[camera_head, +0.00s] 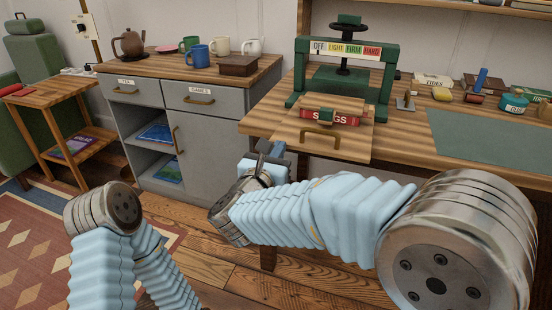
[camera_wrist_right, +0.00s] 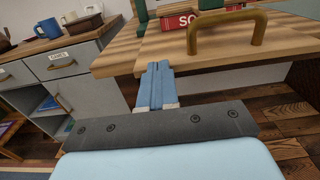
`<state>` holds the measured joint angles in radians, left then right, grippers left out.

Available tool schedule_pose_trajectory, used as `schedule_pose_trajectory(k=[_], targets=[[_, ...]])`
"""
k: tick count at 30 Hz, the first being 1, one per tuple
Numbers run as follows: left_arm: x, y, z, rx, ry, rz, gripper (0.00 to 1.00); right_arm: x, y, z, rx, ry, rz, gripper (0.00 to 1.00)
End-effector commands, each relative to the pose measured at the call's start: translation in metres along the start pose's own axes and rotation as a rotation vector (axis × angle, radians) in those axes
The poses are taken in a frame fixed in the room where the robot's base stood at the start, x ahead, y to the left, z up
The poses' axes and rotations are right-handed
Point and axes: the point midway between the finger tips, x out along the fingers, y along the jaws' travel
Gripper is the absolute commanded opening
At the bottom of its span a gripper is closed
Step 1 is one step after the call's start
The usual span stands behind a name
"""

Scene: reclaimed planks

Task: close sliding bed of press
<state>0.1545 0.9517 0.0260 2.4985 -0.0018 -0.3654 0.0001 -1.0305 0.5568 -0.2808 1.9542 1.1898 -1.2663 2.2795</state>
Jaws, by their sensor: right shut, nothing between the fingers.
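The green press (camera_head: 385,70) stands on the wooden workbench, with a black screw wheel on top. Its wooden sliding bed (camera_head: 347,146) sticks out toward me past the bench's front edge. A brass handle (camera_head: 320,133) is on the bed's front; it also shows in the right wrist view (camera_wrist_right: 229,30). My right gripper (camera_head: 278,150) is shut and empty, just left of and below the bed's front edge, apart from the handle. In the right wrist view its closed fingers (camera_wrist_right: 158,68) point at the bed. My left gripper is out of view.
A grey cabinet (camera_head: 205,125) with a kettle, mugs and a wooden box stands to the left. Right of the press are small tools, a teal tin (camera_head: 512,103) and a green mat (camera_head: 480,137). Open floor lies before the bench.

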Motion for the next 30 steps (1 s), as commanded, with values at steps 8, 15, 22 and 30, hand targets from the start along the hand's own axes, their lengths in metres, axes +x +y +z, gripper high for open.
schedule_pose_trajectory(k=[8,15,22,30], targets=[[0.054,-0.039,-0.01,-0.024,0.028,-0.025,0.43,0.048,-0.003,-0.011,0.007,-0.001,-0.006,0.0],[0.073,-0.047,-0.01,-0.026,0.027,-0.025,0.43,0.107,-0.003,-0.005,0.002,-0.001,-0.006,0.0],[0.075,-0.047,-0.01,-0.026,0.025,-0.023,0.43,0.155,-0.002,-0.002,0.001,0.0,-0.004,0.0],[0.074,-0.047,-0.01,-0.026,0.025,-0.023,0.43,0.185,-0.001,-0.001,0.002,0.0,-0.002,0.0]])
